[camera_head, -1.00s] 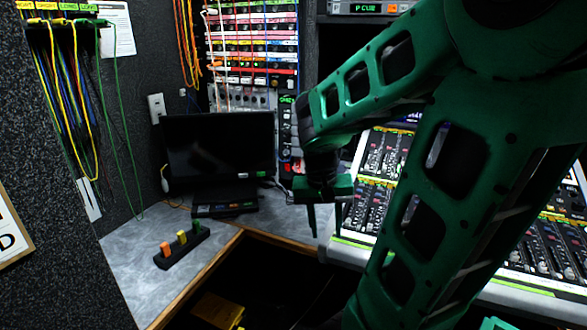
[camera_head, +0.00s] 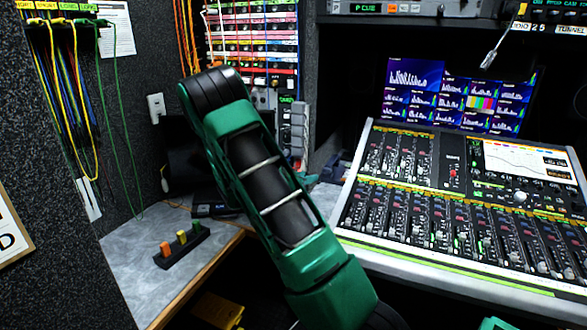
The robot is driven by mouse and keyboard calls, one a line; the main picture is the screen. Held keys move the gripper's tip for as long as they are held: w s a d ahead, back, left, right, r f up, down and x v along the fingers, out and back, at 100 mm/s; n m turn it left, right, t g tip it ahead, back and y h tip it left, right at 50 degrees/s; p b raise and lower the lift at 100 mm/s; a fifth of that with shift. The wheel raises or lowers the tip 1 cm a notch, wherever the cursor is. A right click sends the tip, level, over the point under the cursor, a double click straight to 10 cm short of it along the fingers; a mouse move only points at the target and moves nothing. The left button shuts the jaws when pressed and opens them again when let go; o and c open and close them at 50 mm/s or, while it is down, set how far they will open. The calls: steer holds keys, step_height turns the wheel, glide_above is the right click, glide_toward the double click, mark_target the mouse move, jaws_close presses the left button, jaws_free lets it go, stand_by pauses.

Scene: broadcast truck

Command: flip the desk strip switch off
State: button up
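An upright grey strip-like unit (camera_head: 299,125) stands in the back corner, right of the patch panel. It may be the desk strip, but I cannot make out its switch or that switch's position. My green arm crosses the middle of the view in front of the corner. A small green part at its far side, probably my gripper (camera_head: 308,180), shows low beside the strip unit. Its fingers are hidden behind the arm, so I cannot see their opening or whether they touch anything.
The grey desk (camera_head: 140,262) holds a block with orange, yellow and green pieces (camera_head: 181,246). My arm covers most of the dark monitor (camera_head: 188,150). A white wall plate (camera_head: 156,107) is at left. A large mixing console (camera_head: 450,215) fills the right side.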

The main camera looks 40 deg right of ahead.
mark_target(298, 162)
steer(key=w+a+f+n+t+h, duration=0.2)
steer(key=w+f+t, duration=0.15)
steer(key=w, duration=0.55)
steer(key=shift+t, duration=0.45)
steer(key=x, duration=0.7)
steer(key=r+x, duration=0.1)
steer(key=x, duration=0.2)
steer(key=shift+w+d, duration=0.2)
steer(key=shift+d, duration=0.1)
jaws_close()
